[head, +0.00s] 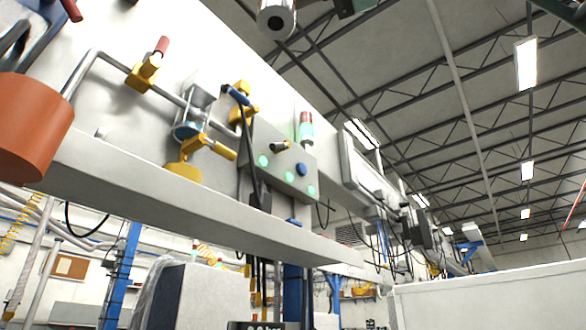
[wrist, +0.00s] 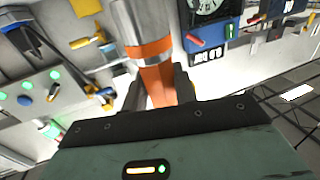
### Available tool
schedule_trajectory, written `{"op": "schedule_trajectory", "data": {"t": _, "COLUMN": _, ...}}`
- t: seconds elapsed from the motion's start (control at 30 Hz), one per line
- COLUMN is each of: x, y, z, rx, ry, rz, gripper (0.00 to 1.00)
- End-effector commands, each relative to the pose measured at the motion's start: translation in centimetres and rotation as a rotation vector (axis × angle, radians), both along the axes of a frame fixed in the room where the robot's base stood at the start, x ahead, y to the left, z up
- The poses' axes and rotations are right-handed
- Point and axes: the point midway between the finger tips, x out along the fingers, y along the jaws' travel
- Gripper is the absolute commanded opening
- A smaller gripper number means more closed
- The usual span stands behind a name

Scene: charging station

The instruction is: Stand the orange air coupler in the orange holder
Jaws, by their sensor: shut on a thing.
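My gripper (wrist: 158,88) is shut on the orange air coupler (wrist: 147,48), a silver cylinder with an orange band and an orange lower part between the two dark fingers. In the head view, a silver round end (head: 276,20), which looks like the coupler's, shows at the top edge, high above the ledge. Most of my gripper is out of that view. A plain orange cylinder (head: 34,125), which looks like the orange holder, is at the left edge of the head view, by the ledge. The coupler is well apart from it. I cannot see into its opening.
A pale ledge (head: 180,210) runs below a white wall panel. On the panel are a grey pipe with a yellow red-handled valve (head: 147,68), a yellow-based fitting (head: 187,150) and a control box with lit green buttons (head: 285,165). Open air lies right of the panel.

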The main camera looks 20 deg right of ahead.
Motion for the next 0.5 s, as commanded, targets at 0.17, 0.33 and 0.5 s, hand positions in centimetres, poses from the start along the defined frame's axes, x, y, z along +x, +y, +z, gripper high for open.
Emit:
{"op": "schedule_trajectory", "data": {"t": 0.17, "x": 0.4, "y": 1.0, "z": 0.0, "rx": -0.001, "ry": 0.001, "rz": 0.0, "gripper": 0.0}}
{"op": "schedule_trajectory", "data": {"t": 0.33, "x": 0.8, "y": 1.9, "z": 0.1, "rx": -0.001, "ry": 0.001, "rz": -0.002, "gripper": 0.0}}
{"op": "schedule_trajectory", "data": {"t": 0.5, "x": 1.0, "y": 2.8, "z": 0.1, "rx": -0.001, "ry": 0.0, "rz": -0.001, "gripper": 0.0}}
